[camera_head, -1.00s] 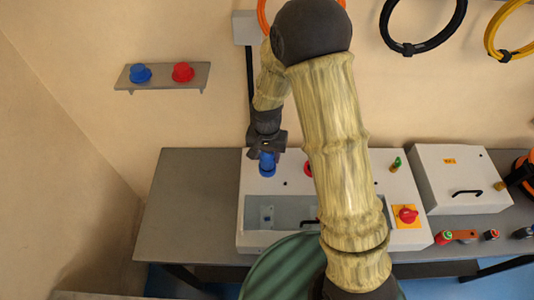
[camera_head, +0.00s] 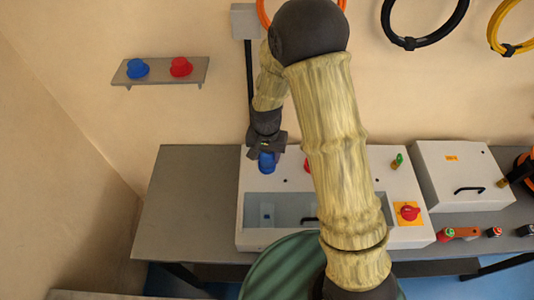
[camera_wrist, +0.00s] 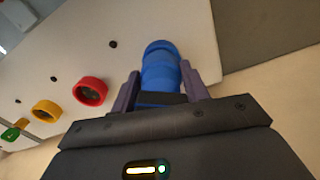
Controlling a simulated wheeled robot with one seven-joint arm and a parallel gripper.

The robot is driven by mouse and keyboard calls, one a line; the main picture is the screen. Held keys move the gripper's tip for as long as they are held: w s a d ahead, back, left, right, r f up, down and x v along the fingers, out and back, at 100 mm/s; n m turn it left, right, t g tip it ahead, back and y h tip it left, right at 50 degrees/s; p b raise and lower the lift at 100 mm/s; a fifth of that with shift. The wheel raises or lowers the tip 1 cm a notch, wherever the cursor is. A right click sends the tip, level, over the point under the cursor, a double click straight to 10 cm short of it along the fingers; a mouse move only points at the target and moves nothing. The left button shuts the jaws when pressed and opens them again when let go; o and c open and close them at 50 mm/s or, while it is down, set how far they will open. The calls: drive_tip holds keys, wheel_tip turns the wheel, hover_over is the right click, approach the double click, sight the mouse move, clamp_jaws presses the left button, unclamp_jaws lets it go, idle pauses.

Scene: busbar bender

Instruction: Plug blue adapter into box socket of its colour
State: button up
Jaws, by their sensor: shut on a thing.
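My gripper (camera_head: 266,146) is shut on the blue adapter (camera_head: 267,163) over the upper left of the white box (camera_head: 310,181). In the wrist view the blue adapter (camera_wrist: 161,68) stands between the two fingers of my gripper (camera_wrist: 161,92), its far end towards the box face. I see no blue socket apart from the adapter; that spot is hidden behind it. I cannot tell whether the adapter is seated or just in front of the face. A red socket (camera_wrist: 90,91), a yellow socket (camera_wrist: 46,111) and a green fitting (camera_wrist: 12,133) line the box in the wrist view.
A wall shelf (camera_head: 160,72) holds a blue cap (camera_head: 137,68) and a red cap (camera_head: 181,67). A smaller white box (camera_head: 455,175) stands to the right, and a red rotary switch (camera_head: 409,213) is on the main box. The grey table (camera_head: 185,205) is bare at left.

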drive_tip(key=shift+s+f+b, duration=0.1)
drive_tip(key=shift+f+b, duration=0.2)
drive_tip(key=shift+f, duration=0.2)
drive_tip(key=o, duration=1.2)
drive_tip(key=shift+o, duration=0.2)
wheel_tip(320, 180, up, 17)
drive_tip(key=b, duration=0.2)
drive_tip(key=shift+a+r+b, duration=0.15)
drive_tip(key=shift+r+b, duration=0.05)
drive_tip(key=shift+b, duration=0.2)
drive_tip(key=shift+s, duration=0.1)
